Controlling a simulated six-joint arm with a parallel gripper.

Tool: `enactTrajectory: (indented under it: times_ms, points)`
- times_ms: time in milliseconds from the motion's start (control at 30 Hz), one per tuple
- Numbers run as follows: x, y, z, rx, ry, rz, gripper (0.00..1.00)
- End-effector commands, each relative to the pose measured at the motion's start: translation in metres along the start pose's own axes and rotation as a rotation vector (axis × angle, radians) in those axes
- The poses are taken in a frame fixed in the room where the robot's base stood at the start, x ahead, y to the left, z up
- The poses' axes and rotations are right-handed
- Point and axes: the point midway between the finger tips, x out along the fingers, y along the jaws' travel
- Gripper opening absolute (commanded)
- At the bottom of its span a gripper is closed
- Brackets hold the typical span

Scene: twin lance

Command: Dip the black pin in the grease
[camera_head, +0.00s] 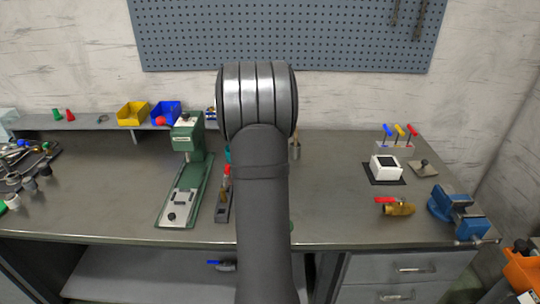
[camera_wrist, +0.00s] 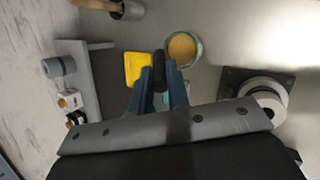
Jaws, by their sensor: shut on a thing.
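In the wrist view my gripper (camera_wrist: 160,76) has its two blue fingers closed on the black pin (camera_wrist: 160,66), whose dark end shows between them. A round tin (camera_wrist: 199,50) with tan-yellow grease (camera_wrist: 182,47) in it is just beyond and right of the fingertips. The pin looks beside the grease in the picture; I cannot tell its height above the tin. In the head view my own arm hides the gripper, the pin and most of the tin's surroundings.
A yellow item (camera_wrist: 137,66) lies left of the fingers, near a grey stand (camera_wrist: 88,88). A round-topped fixture (camera_wrist: 262,88) is at right. The head view shows a green press (camera_head: 187,170), a white box (camera_head: 385,168) and a blue vise (camera_head: 457,212) on the bench.

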Motion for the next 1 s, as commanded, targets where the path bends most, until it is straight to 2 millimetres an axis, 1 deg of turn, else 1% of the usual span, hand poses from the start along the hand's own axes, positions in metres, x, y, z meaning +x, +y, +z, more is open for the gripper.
enactTrajectory:
  times_ms: [67, 400, 600, 767, 1000]
  points:
    - [0.005, -0.001, -0.002, 0.0, -0.001, 0.003, 0.0]
    - [0.033, -0.016, -0.014, -0.001, -0.001, 0.0, 0.0]
    - [0.045, -0.022, -0.02, 0.0, 0.0, 0.0, 0.0]
    - [0.049, -0.024, -0.022, 0.0, 0.0, 0.001, 0.0]
    - [0.049, -0.024, -0.022, 0.0, 0.0, 0.002, 0.0]
